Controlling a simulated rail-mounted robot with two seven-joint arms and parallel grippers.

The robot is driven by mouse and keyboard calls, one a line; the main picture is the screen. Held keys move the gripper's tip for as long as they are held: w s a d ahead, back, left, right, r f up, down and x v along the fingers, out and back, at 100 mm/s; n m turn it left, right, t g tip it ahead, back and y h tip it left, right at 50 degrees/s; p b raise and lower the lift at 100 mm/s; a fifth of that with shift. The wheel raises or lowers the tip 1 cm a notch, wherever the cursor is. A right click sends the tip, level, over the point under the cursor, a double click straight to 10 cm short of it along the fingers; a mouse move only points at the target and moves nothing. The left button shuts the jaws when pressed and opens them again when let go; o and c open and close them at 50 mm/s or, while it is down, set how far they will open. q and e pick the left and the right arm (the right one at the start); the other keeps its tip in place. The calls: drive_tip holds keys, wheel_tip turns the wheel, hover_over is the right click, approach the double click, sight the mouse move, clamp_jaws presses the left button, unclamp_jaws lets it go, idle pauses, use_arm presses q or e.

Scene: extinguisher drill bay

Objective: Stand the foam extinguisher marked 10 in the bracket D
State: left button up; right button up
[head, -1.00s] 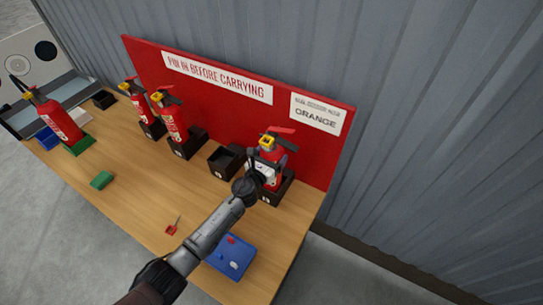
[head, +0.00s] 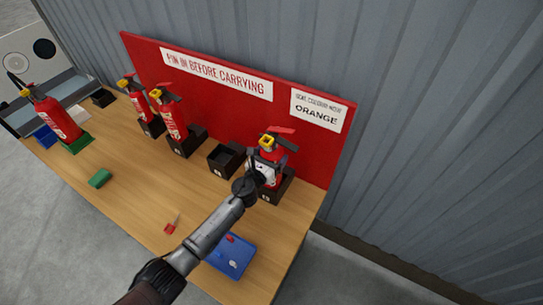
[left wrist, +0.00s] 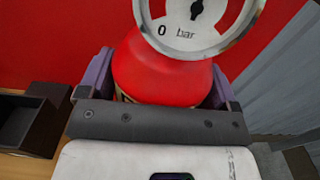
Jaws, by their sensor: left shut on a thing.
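A red extinguisher (head: 270,153) with a yellow tag at its head is at the rightmost black bracket (head: 274,196). Its lower end is hidden by my gripper and the bracket's front, so I cannot tell whether it rests on the bottom. My left gripper (head: 263,174) is shut around its body from the front. In the left wrist view, the purple-grey fingers (left wrist: 160,88) lie on both sides of the red body (left wrist: 165,75), below a round white gauge marked "0 bar". The extinguisher looks upright. I cannot read its number or the bracket's letter. My right gripper is not in view.
An empty black bracket (head: 226,160) stands just left. Further left, two extinguishers (head: 171,115) (head: 136,97) stand in brackets, and a larger one (head: 53,115) stands on a green base. A blue tray (head: 231,262), red tag (head: 170,229) and green block (head: 99,178) lie in front. The red board (head: 310,154) is close behind.

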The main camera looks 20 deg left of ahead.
use_arm(q)
drive_tip(key=shift+w+r, duration=0.1)
drive_tip(key=shift+r, duration=0.2)
drive_tip(key=o, duration=1.2)
drive_tip(key=shift+f, duration=0.45)
drive_tip(key=shift+s+a, duration=0.1)
drive_tip(key=shift+s, duration=0.25)
drive_tip(key=shift+s+a+r+p, duration=0.1)
drive_tip(key=shift+s+a+p, duration=0.3)
drive_tip(key=shift+s, duration=1.75)
drive_tip(key=shift+s+a+r+p, duration=0.15)
drive_tip(key=shift+s+a+p, duration=0.2)
drive_tip(key=shift+s, duration=1.8)
drive_tip(key=shift+s+a+r+p, duration=0.1)
drive_tip(key=shift+s+a+p, duration=0.25)
drive_tip(key=shift+s, duration=1.8)
